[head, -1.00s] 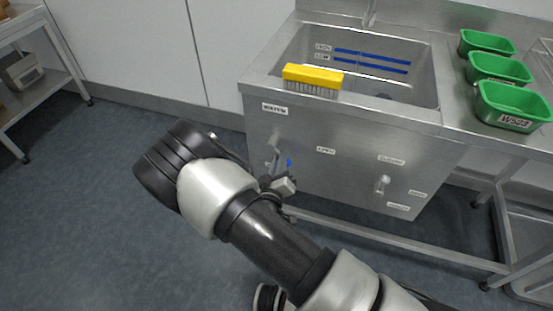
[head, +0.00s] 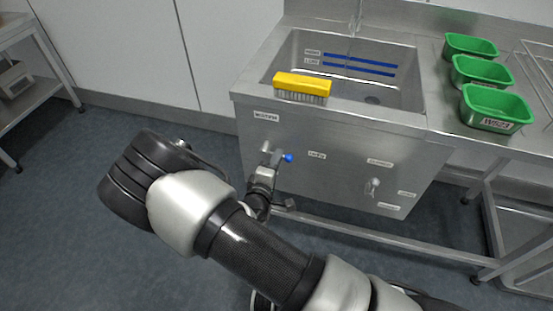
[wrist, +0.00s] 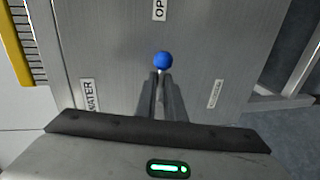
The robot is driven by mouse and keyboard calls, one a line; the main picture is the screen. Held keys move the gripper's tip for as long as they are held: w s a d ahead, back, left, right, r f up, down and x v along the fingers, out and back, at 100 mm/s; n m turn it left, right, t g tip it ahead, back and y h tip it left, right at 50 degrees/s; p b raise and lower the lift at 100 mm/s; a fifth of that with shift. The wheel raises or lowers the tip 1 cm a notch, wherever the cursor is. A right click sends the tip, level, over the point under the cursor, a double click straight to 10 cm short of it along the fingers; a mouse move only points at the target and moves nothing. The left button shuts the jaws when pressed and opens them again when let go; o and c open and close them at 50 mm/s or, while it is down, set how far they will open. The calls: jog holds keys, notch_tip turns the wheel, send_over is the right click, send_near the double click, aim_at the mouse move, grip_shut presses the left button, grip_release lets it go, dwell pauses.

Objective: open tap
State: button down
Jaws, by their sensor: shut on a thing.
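The tap lever with a blue ball knob (head: 287,158) sits on the steel front panel (head: 335,180) under the sink, below the WATER label. It sticks out to the right, in line with the label reading OPEN (head: 317,155). My gripper (head: 271,160) is at the lever, seen from the side with its fingers partly hidden. In the wrist view the two fingers (wrist: 160,92) are closed on the lever's stem just behind the blue knob (wrist: 162,60), and the OPEN label (wrist: 160,9) lies straight beyond the knob.
A second lever (head: 372,187) with labels is at the panel's right. A yellow brush (head: 302,86) lies on the front rim of the sink (head: 400,118). Green tubs (head: 496,108) stand on the counter at right. A shelf rack (head: 50,95) is at far left; the floor between is clear.

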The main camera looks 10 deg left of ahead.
jog(key=shift+r+n, duration=0.15)
jog(key=shift+n, duration=0.15)
dwell(0.4)
jog(key=c, duration=1.9)
grip_release()
jog(key=shift+o, duration=0.2)
jog(key=shift+s, duration=0.15)
jog(key=p+v, duration=0.2)
jog(key=v, duration=1.5)
jog(key=shift+r, duration=0.15)
